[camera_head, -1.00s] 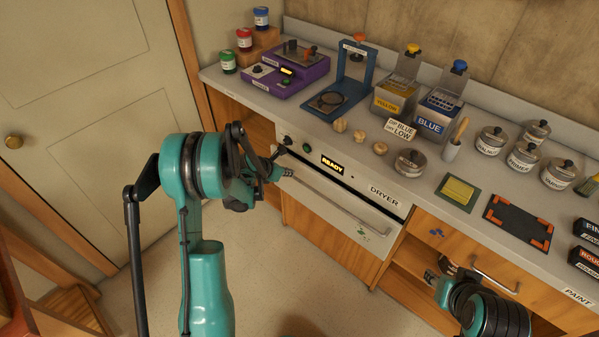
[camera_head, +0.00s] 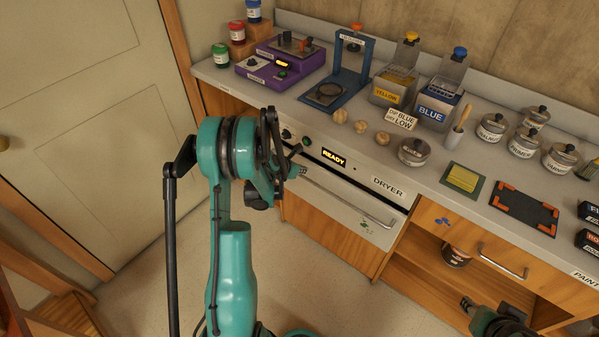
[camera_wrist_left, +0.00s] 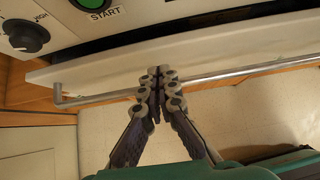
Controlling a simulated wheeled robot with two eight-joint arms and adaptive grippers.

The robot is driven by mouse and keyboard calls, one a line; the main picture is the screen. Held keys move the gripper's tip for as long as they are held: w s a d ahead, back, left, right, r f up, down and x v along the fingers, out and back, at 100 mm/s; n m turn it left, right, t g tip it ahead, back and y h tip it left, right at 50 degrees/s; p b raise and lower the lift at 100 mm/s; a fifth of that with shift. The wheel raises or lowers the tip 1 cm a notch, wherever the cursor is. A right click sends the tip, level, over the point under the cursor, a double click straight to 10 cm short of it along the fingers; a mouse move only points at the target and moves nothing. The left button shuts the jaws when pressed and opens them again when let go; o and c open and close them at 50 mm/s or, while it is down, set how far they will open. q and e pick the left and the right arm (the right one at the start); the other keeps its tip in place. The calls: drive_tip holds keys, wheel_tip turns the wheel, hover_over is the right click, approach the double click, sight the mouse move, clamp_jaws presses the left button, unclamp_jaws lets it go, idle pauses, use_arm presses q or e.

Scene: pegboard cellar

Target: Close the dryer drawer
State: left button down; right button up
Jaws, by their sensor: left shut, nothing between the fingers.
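The dryer (camera_head: 318,140) is built in under the counter, with a lit READY display. Its drawer (camera_head: 345,200) has a white front and a long metal bar handle. In the left wrist view the drawer front (camera_wrist_left: 105,68) stands a little out from the panel, with a dark gap behind its top edge. My left gripper (camera_head: 302,171) is at the left part of the drawer. In the left wrist view its shut, empty fingertips (camera_wrist_left: 155,76) are at the handle bar (camera_wrist_left: 215,76); I cannot tell whether they touch it. My right gripper (camera_head: 466,303) is low at the right, partly visible.
The counter above holds a purple device (camera_head: 280,60), a blue stand (camera_head: 345,75), yellow and blue bins, wooden knobs, lidded jars and a black tray (camera_head: 525,208). A wooden drawer (camera_head: 470,245) and open shelf with a can (camera_head: 456,256) are right of the dryer. The floor in front is clear.

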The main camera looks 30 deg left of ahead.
sight(313, 163)
use_arm(q)
drive_tip(key=b+x, duration=0.1)
drive_tip(key=x, duration=0.2)
drive_tip(key=shift+w+d+f, duration=0.1)
drive_tip(key=shift+w+f, duration=0.1)
drive_tip(key=shift+f, duration=0.05)
drive_tip(key=w, duration=0.4)
drive_tip(key=shift+d, duration=0.15)
drive_tip(key=shift+r, duration=0.1)
